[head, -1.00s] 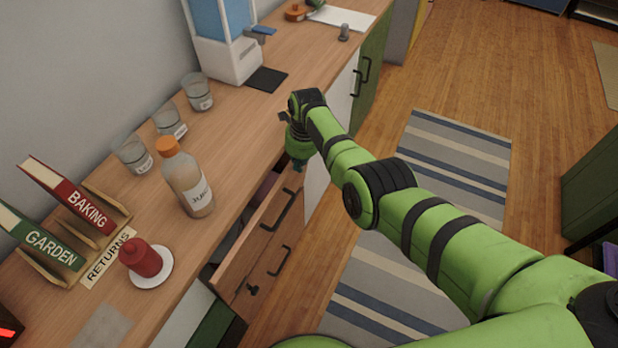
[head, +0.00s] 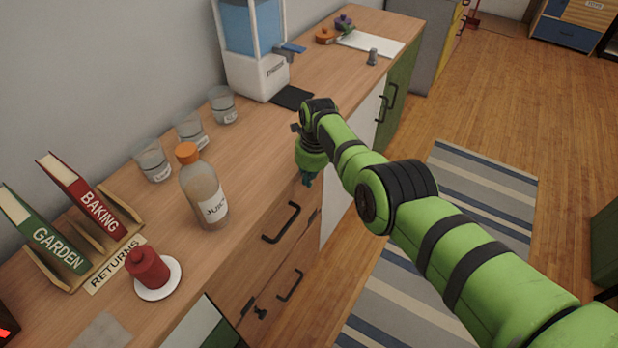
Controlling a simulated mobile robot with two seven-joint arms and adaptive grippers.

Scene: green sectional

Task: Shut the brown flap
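The brown flap (head: 256,248) is a wooden front with a black bar handle, set below the counter's front edge. It stands close against the cabinet, and no opening shows behind it; I cannot tell whether a thin gap remains. My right gripper (head: 307,180) points down at the counter's front edge, by the flap's far upper end. Its fingertips are small and partly hidden, so contact and finger opening are unclear. My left gripper is not in view.
Below the flap are another handle (head: 290,285) and a dark knob or key (head: 260,313). On the counter stand a juice bottle (head: 204,190), several glasses, a red object (head: 148,266) on a white disc, books and a dispenser (head: 252,50). A striped rug (head: 455,235) lies on the floor.

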